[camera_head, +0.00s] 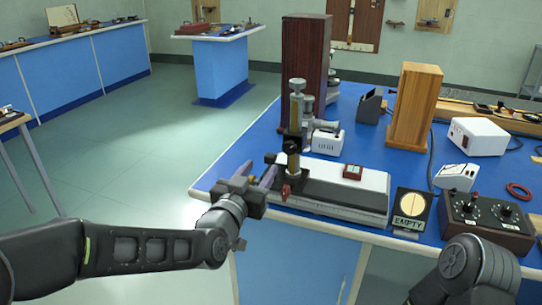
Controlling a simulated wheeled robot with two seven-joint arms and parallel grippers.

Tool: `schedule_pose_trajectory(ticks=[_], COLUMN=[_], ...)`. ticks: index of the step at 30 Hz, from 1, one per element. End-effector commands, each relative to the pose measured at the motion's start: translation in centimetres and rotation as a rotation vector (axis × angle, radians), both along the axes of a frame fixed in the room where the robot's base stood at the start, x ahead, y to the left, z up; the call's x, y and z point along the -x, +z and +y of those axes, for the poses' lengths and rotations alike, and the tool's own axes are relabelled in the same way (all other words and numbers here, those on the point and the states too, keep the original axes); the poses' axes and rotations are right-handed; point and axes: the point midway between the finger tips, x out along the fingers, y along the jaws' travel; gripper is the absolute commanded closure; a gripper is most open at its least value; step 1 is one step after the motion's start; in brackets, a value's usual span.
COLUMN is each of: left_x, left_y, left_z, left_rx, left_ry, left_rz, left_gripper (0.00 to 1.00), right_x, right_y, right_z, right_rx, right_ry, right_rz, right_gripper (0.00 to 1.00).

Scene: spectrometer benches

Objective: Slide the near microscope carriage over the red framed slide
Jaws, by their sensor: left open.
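The near microscope carriage (292,160) stands upright at the left end of a long low bench (330,207) with a dark front and white top. It has a brass and grey tube and a red knob low on its front. The red framed slide (352,172) lies flat on the white top, to the right of the carriage and apart from it. My left gripper (257,172) is open, its fingers just left of the carriage base; whether they touch it I cannot tell. My right arm shows at the lower right, but its gripper is out of view.
An "EMPTY" dial card (411,212) and a dark control box (486,220) stand right of the bench. The blue table's left edge is near my gripper.

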Motion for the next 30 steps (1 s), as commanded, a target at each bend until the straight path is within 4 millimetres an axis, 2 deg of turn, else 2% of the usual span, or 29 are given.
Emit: schedule_pose_trajectory(ticks=[8, 18, 21, 30], left_x=[-1.4, -6.2, -7.0, -7.4], left_y=[-0.1, -0.1, -0.1, -0.1], left_z=[-0.5, -2.1, -2.4, -2.4], left_rx=[0.001, 0.001, 0.001, 0.0], left_ry=[-0.001, -0.001, -0.001, 0.0], left_rz=[0.003, 0.003, 0.003, 0.002], left_gripper=[0.55, 0.55, 0.55, 0.55], right_x=[0.0, 0.0, 0.0, 0.0], right_y=[0.2, 0.6, 0.6, 0.6], right_z=[0.0, 0.0, 0.0, 0.0], right_rx=[0.0, 0.0, 0.0, 0.0], right_ry=[0.0, 0.0, 0.0, 0.0], right_rz=[0.0, 0.0, 0.0, 0.0], right_gripper=[0.34, 0.34, 0.34, 0.34])
